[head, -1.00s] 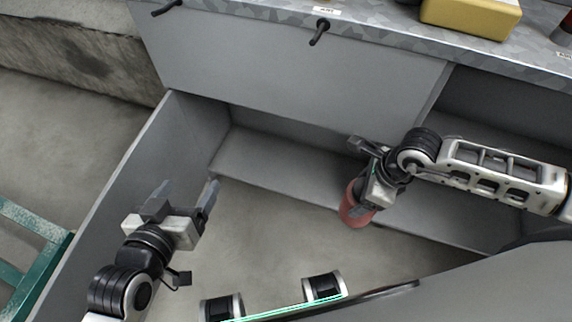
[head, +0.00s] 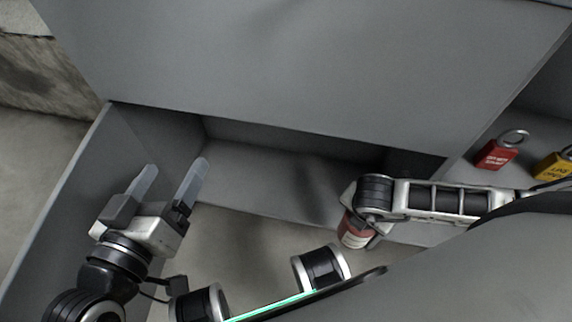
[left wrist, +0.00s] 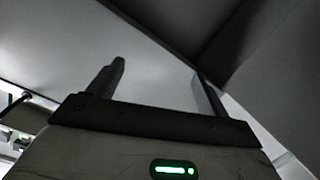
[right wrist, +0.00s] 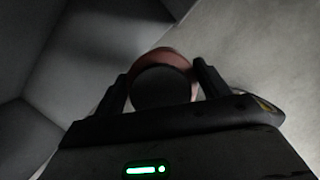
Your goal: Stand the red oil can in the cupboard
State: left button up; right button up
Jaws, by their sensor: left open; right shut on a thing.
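The red oil can (head: 354,231) shows partly under my right wrist in the head view, in front of the cupboard's open lower compartment. My right gripper (right wrist: 163,82) is shut on the can (right wrist: 168,57); in the right wrist view the can's round dark end sits between the fingers. The can is off the cupboard floor's front edge, over the concrete. The grey cupboard (head: 270,183) has its low compartment open. My left gripper (head: 174,172) is open and empty, in front of the compartment's left part, near the open door.
The open grey door (head: 62,190) stands at the left. A broad grey panel (head: 290,70) overhangs the compartment. A red padlock (head: 496,153) and a yellow padlock (head: 556,167) lie on a grey surface at the right. The visible compartment floor is clear.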

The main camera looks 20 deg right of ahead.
jog(key=shift+w+f, duration=0.15)
jog(key=shift+w, duration=0.05)
jog(key=shift+w+a+f, duration=0.1)
jog(key=shift+w, duration=0.25)
pick_arm(q)
notch_tip(320, 180, up, 11)
jog(key=w+m+t+h+b, duration=0.1)
jog(key=m+t+h+b, duration=0.4)
jog(key=m+h+b, duration=0.2)
jog(key=shift+m+b, duration=0.8)
jog(key=shift+b, duration=0.1)
pick_arm(e)
jog(key=w+a+f, duration=0.1)
jog(key=w+f, duration=1.1)
jog(key=shift+w+a+f, duration=0.25)
jog(key=shift+w+a, duration=0.05)
jog(key=shift+w, duration=0.1)
pick_arm(q)
jog(key=shift+a, duration=0.1)
pick_arm(e)
jog(key=o, duration=1.6)
jog(key=shift+f, duration=0.1)
pick_arm(q)
jog(key=shift+r, duration=0.15)
